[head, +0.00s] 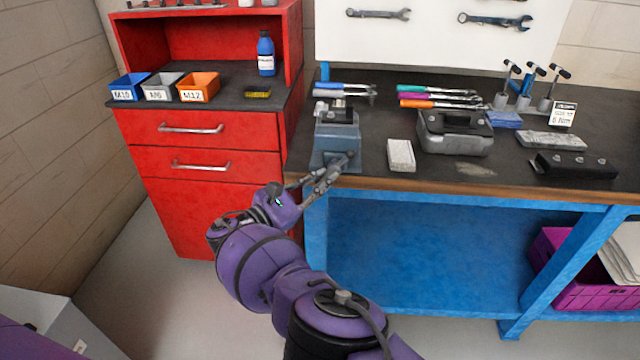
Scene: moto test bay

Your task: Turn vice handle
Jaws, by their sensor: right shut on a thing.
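The blue-grey vice (338,138) stands at the front left corner of the workbench in the head view. My right arm reaches up from the bottom of the picture to the vice's front. My right gripper (328,178) is at the vice's front, just past the bench edge, and is shut on the vice handle. The fingers cover most of the handle, so its angle cannot be told. My left gripper is not in view.
The red cabinet (196,135) stands close on the left, with small bins on top. On the workbench (460,178) are a white block (401,155), a grey case (454,131) and several tools. The blue lower shelf (430,260) is mostly bare.

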